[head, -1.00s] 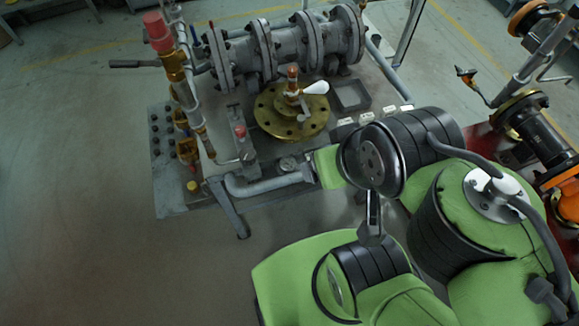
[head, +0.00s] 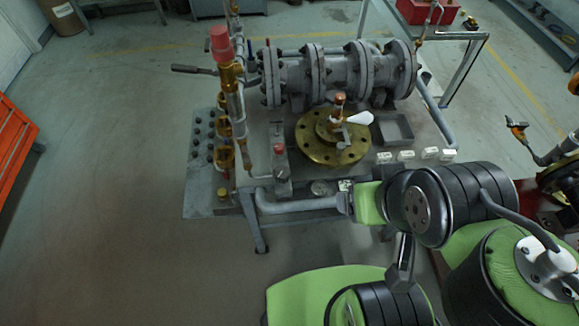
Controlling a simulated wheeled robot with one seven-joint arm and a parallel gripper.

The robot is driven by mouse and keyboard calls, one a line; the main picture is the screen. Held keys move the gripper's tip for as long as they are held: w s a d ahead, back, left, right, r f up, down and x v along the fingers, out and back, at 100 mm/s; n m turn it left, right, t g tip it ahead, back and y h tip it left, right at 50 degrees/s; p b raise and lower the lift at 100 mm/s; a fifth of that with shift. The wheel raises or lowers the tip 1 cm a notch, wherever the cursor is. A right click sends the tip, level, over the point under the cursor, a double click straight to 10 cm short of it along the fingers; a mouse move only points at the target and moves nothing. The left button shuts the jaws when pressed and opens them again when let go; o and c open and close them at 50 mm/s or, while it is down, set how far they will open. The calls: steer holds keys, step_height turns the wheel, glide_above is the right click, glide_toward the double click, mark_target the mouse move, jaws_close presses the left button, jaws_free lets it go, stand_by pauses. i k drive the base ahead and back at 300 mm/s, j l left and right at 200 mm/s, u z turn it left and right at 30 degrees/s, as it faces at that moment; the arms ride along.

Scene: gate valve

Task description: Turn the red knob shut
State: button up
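Two red knob-like parts show in the head view, and I cannot tell which one the task means. A larger red knob (head: 220,43) caps the upright brass and grey pipe at the left of the valve rig. A small red knob (head: 279,149) sits on a grey block in front of the flanged pipe. My green and black arm fills the lower right, with a green part in front of the rig's front edge. Both knobs stand clear of the arm. I make out no gripper fingers in this view.
The grey flanged pipe (head: 335,75) runs along the back of the bench. A round brass flange (head: 333,137) with a white-handled lever lies before it. A grey pipe (head: 296,205) runs along the front edge. An orange rack (head: 15,150) stands far left. The floor at left is clear.

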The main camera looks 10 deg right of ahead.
mark_target(279, 147)
steer(key=j+u, duration=0.2)
steer(key=u, duration=0.2)
steer(key=i+j+u, duration=0.1)
steer(key=u, duration=0.25)
steer(key=i+j+u, duration=0.15)
steer(key=u, duration=0.25)
